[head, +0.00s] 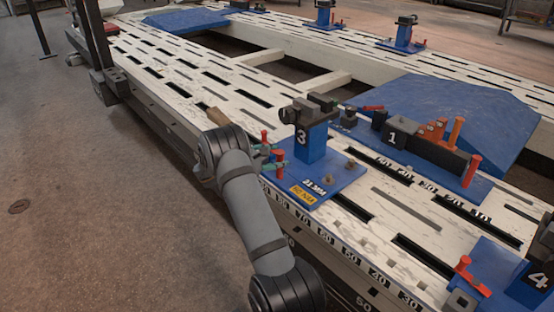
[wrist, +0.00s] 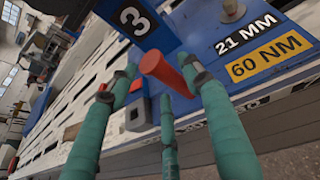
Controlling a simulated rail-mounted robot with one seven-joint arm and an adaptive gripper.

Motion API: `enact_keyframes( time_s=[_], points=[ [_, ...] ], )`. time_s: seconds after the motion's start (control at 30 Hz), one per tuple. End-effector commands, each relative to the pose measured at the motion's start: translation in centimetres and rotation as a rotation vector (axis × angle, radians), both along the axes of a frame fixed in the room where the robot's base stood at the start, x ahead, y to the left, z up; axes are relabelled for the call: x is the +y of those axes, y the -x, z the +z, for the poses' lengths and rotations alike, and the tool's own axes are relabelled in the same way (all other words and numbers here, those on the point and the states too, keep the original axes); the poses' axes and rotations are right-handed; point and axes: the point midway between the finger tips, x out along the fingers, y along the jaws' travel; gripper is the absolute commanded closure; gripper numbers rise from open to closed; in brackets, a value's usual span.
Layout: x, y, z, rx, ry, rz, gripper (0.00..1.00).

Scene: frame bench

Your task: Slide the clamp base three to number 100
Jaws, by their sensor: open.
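Clamp base three (head: 338,178) is a blue plate with an upright blue post marked 3 and a dark clamp head, sitting on the slotted white frame (head: 375,235). Its front edge lies beside the upper part of the number scale (head: 305,222), where 70 and 60 read clearly; number 100 cannot be made out. My gripper (head: 273,157) is at the plate's left side, partly hidden by my arm. In the wrist view, its teal fingers (wrist: 165,100) are open around a red peg-like handle (wrist: 166,72) on the base. Contact with the handle cannot be told.
Clamp unit 1 (head: 425,150) stands behind and to the right, and clamp base 4 (head: 510,275) is at the lower right. The slotted surface to the left looks mostly clear.

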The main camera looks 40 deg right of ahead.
Motion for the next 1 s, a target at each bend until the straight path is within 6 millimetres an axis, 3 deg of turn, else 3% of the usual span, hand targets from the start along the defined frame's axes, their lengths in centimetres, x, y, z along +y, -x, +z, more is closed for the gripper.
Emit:
enact_keyframes(
  time_s=[0.2,0.43,0.6,1.0],
  points=[
    [4.6,0.8,1.9,-0.002,0.000,0.006,0.51],
    [7.9,1.5,3.3,-0.002,0.000,0.005,0.51],
    [8.9,1.8,3.7,-0.001,-0.001,0.002,0.51],
    [8.7,1.8,3.6,-0.001,-0.001,0.002,0.51]
  ],
)
